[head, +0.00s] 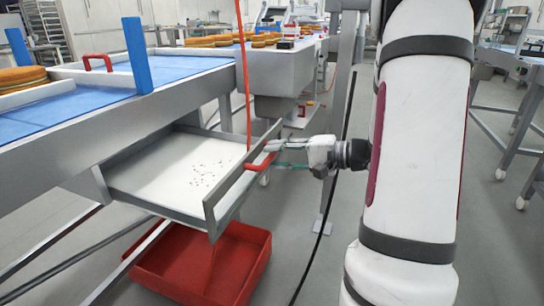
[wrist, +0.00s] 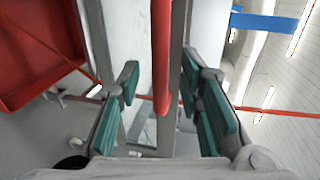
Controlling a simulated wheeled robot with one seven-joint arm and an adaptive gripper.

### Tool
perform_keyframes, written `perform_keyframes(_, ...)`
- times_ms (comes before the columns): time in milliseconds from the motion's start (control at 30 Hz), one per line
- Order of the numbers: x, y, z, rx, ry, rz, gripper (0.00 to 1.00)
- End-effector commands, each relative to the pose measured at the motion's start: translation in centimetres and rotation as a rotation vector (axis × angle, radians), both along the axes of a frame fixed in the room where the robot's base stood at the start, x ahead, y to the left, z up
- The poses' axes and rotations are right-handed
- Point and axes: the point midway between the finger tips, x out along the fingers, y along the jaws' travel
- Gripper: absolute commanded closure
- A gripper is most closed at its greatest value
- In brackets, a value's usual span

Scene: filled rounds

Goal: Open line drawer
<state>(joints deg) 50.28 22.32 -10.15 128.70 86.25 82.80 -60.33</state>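The line drawer (head: 150,185) is a grey tray with a pale inside, pulled out from under the blue-topped line. Dark crumbs lie scattered in it. Its red handle (head: 260,162) sits on the front wall. My gripper (head: 278,153) is at the handle, reaching in from the right. In the wrist view the red handle (wrist: 161,60) runs between the green finger pads of my gripper (wrist: 160,95). The fingers are spread, with gaps visible on both sides of the handle. The drawer's front edge also shows between them.
A red bin (head: 200,268) stands on the floor under the drawer. A thin red cord (head: 244,60) hangs by the handle. A blue conveyor (head: 70,100) carries rounds above. A black cable (head: 325,225) runs down to the floor behind my gripper.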

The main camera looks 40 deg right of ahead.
Motion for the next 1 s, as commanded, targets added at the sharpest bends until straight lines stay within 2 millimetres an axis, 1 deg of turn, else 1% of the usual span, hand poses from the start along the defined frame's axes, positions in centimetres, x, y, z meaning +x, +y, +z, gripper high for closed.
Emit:
perform_keyframes(33,-0.9,-0.7,0.2,-0.001,-0.001,-0.006,0.67)
perform_keyframes(300,-5.5,-3.3,1.3,0.000,0.001,-0.005,0.67)
perform_keyframes(500,-7.7,-4.6,1.8,0.001,0.002,-0.003,0.67)
perform_keyframes(700,-8.4,-4.9,2.0,0.002,0.001,-0.001,0.67)
perform_keyframes(1000,-8.4,-4.9,2.0,0.002,0.001,-0.001,0.67)
